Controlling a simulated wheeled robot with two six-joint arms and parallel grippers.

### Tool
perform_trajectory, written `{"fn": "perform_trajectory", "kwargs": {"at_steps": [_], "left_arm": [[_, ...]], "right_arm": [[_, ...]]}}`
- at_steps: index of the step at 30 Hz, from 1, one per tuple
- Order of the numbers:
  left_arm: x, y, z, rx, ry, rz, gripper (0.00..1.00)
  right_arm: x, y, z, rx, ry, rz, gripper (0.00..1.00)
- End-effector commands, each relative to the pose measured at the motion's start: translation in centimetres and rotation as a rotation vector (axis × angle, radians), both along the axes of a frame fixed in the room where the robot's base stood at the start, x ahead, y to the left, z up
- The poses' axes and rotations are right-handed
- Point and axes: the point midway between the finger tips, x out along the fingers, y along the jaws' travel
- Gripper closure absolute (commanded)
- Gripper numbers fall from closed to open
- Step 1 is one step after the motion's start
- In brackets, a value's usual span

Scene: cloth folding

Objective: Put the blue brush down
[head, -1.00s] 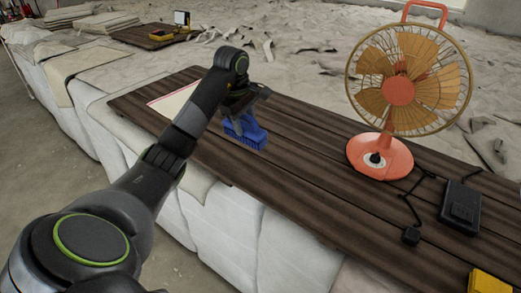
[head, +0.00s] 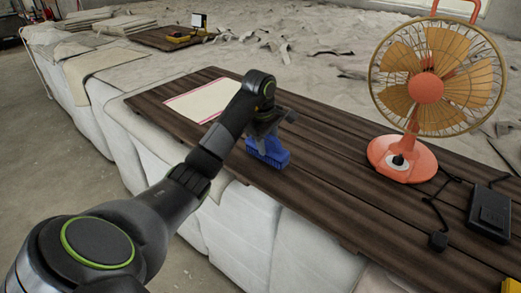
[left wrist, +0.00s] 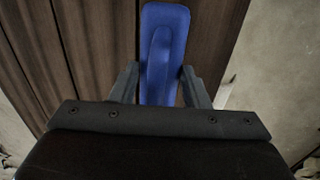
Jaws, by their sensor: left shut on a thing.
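The blue brush (head: 268,152) is at my left gripper (head: 266,130), over the front left part of the dark wooden board (head: 330,195). Its bristles point down at the board; I cannot tell whether they touch it. In the left wrist view the blue brush (left wrist: 163,60) lies lengthwise between the two fingers of my left gripper (left wrist: 163,88), which are shut on it. My right gripper is not in view.
A white cloth with a red edge (head: 200,100) lies on the board, left of the brush. An orange fan (head: 402,160) stands to the right, with a black box (head: 490,210) and a cable beside it. The board's middle is clear.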

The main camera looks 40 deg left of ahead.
Motion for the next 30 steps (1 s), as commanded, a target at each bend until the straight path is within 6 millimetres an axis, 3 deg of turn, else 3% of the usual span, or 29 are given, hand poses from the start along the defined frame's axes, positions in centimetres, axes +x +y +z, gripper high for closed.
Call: {"fn": "perform_trajectory", "kwargs": {"at_steps": [1, 3, 10, 11, 16, 28, 30], "left_arm": [[0.2, -0.5, -1.3, 0.0, 0.0, -0.004, 0.79], [0.4, -1.1, -1.9, 0.0, -0.001, -0.008, 0.79], [0.4, -1.2, -1.9, 0.002, 0.001, -0.008, 0.79], [0.4, -1.2, -2.0, 0.002, 0.003, -0.007, 0.57], [0.4, -1.2, -1.9, 0.001, 0.002, -0.008, 0.36], [0.3, -1.2, -2.2, 0.001, 0.004, -0.008, 0.36], [0.1, -0.3, -0.6, 0.004, -0.001, -0.002, 0.36]], "right_arm": [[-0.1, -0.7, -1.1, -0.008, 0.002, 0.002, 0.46], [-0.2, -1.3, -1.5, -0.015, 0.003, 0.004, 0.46], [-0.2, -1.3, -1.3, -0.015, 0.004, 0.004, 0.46], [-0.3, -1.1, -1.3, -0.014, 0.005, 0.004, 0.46], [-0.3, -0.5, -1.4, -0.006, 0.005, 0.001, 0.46], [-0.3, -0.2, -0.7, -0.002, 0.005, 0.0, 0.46], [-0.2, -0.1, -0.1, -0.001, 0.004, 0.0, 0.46]]}}
